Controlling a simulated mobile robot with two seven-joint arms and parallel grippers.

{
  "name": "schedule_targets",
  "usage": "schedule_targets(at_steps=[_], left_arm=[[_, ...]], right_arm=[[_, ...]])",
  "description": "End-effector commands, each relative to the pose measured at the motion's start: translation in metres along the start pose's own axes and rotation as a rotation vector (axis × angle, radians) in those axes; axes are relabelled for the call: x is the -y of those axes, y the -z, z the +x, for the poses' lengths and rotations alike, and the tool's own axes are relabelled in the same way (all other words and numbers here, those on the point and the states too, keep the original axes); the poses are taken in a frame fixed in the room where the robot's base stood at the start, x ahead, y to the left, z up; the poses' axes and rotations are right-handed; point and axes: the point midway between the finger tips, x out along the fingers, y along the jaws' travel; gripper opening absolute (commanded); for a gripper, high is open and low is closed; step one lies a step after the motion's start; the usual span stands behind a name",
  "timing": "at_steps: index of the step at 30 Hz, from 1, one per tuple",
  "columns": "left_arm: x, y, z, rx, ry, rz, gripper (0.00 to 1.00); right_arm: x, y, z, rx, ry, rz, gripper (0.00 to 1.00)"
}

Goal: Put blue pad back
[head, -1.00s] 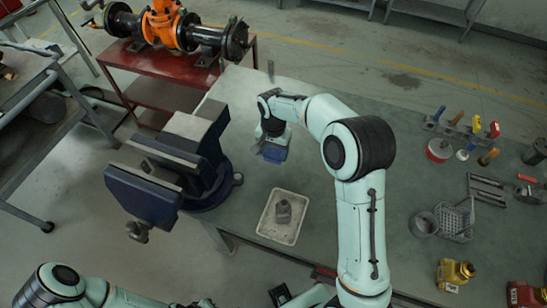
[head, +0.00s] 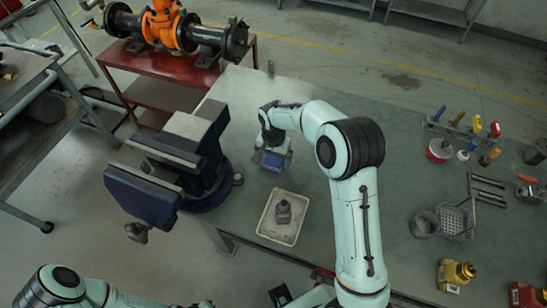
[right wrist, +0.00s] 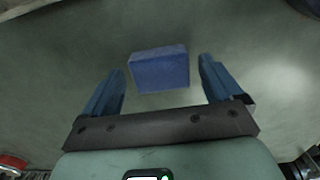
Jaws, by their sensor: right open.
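The blue pad (head: 273,161) is a small blue block on the green-grey workbench, right of the vise and just beyond the tray. In the right wrist view the blue pad (right wrist: 160,70) lies ahead, between the two blue fingers, with visible gaps on both sides. My right gripper (right wrist: 160,80) is open and empty. In the head view my right gripper (head: 272,150) is over the pad and its wrist partly hides it. My left arm enters at the lower left; its gripper does not show clearly.
A large blue vise (head: 190,160) stands left of the pad. A pale tray (head: 265,228) with a grey metal part (head: 283,210) lies nearer. Tools in a rack (head: 455,130), a wire basket (head: 457,222) and a yellow item (head: 455,272) are at right. An orange valve (head: 165,25) stands behind.

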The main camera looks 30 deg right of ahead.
Motion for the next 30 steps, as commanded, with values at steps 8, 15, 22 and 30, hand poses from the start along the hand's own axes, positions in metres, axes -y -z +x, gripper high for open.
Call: schedule_targets(at_steps=[8, 15, 22, 30], left_arm=[[-0.002, 0.001, -0.004, -0.002, -0.001, 0.001, 0.0], [-0.004, 0.003, -0.009, -0.005, -0.002, 0.002, 0.0], [-0.007, 0.005, -0.013, -0.009, -0.003, 0.003, 0.0], [-0.007, 0.006, -0.014, -0.009, -0.003, 0.003, 0.0]], right_arm=[[0.001, 0.001, -0.023, -0.003, 0.004, 0.0, 0.92], [0.001, 0.001, -0.076, -0.003, 0.004, 0.0, 0.92], [0.0, 0.001, -0.113, -0.002, 0.002, 0.0, 0.92], [0.0, 0.0, -0.124, 0.0, 0.0, 0.0, 0.92]])
